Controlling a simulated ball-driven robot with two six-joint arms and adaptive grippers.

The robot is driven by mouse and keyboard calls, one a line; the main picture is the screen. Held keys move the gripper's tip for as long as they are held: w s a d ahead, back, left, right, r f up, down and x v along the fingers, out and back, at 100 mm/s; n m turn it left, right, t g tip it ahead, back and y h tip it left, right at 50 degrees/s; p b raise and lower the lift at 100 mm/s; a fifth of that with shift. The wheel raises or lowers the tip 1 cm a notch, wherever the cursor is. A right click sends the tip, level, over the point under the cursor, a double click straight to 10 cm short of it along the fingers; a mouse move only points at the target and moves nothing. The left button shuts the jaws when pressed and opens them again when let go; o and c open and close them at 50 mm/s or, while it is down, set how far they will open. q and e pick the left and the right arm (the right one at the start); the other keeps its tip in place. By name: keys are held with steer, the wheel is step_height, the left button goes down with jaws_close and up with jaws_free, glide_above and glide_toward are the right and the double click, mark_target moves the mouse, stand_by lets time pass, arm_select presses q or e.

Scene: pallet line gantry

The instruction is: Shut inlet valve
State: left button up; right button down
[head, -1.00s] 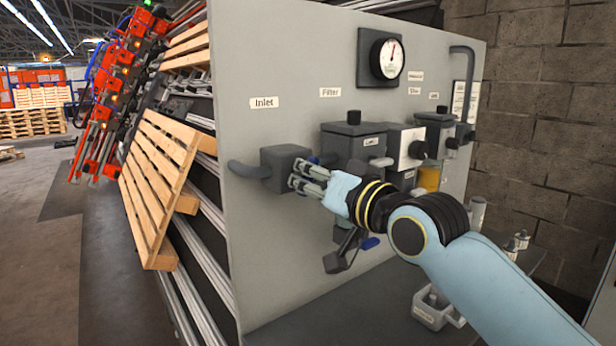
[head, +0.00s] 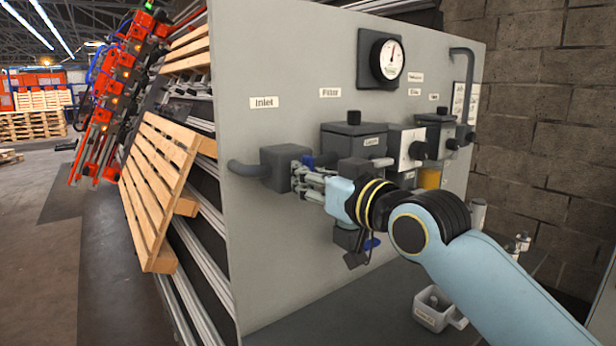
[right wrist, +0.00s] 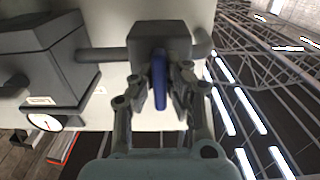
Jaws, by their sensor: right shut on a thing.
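The inlet valve is a dark box (head: 280,168) on the grey panel under the "Inlet" label (head: 263,102), with a pipe entering from the left. Its blue handle (head: 308,161) shows just above my fingers. In the right wrist view, the blue handle (right wrist: 159,82) stands edge-on in front of the dark valve body (right wrist: 158,36). My right gripper (head: 301,178) is at the front of the valve, shut on the handle. In the right wrist view, the gripper's fingers (right wrist: 160,82) lie on both sides of the handle. My left gripper is out of view.
Filter housings (head: 353,142) and a white-faced box (head: 407,148) stand right of the valve, close to my right arm. A round gauge (head: 388,59) is above. A small grey container (head: 438,309) sits on the shelf below. A wooden pallet (head: 157,185) leans at left.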

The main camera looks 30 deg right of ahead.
steer(key=shift+f, duration=0.15)
steer(key=c, duration=1.3)
jaws_free()
steer(key=shift+c, duration=0.2)
steer(key=s+d, duration=0.1)
steer(key=s, duration=1.1)
steer(key=shift+d, duration=0.35)
